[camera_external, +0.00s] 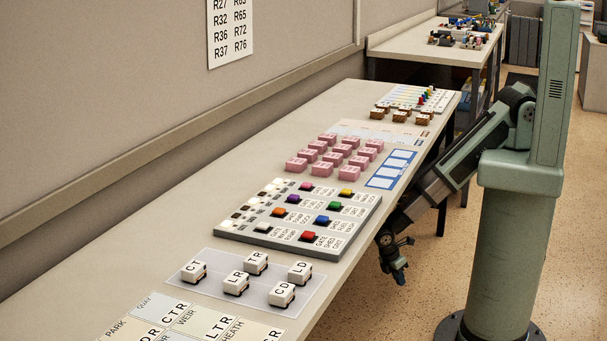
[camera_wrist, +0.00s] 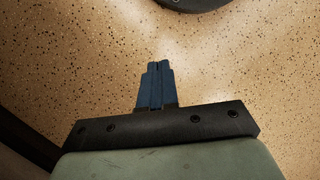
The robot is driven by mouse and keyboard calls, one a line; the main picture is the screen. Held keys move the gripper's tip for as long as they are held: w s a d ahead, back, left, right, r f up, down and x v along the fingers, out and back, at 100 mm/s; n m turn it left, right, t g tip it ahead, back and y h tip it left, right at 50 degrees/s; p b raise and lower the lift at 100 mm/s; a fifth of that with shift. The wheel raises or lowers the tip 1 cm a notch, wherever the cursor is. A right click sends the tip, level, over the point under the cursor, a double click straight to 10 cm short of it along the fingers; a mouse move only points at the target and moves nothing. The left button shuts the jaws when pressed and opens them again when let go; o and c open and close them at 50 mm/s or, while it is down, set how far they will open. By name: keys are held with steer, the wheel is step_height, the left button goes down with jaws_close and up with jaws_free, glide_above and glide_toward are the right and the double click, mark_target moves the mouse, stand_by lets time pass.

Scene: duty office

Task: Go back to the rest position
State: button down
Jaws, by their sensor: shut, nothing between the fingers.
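My gripper (camera_external: 400,277) hangs low beside the right edge of the long table, pointing down over the speckled floor. In the wrist view its blue fingers (camera_wrist: 158,84) are together with nothing between them. My gripper touches nothing that I can see.
The long table (camera_external: 150,235) carries a button panel (camera_external: 233,229), several pink blocks (camera_external: 296,164), white labelled blocks (camera_external: 282,294) on a pale mat and brown blocks (camera_external: 400,116) at the far end. Another table (camera_external: 402,43) stands behind. The floor (camera_external: 410,325) around my gripper is clear.

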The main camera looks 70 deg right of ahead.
steer(key=s+d+r+m+g+y, duration=0.1)
steer(key=s+d+r+m, duration=0.1)
steer(key=s+d+m, duration=0.3)
steer(key=s+d+r+m+g+y, duration=0.1)
steer(key=s+d+m, duration=0.5)
steer(key=d, duration=0.8)
steer(key=shift+s+r+g+y, duration=0.3)
steer(key=shift+s+r+g, duration=0.3)
steer(key=shift+r, duration=0.3)
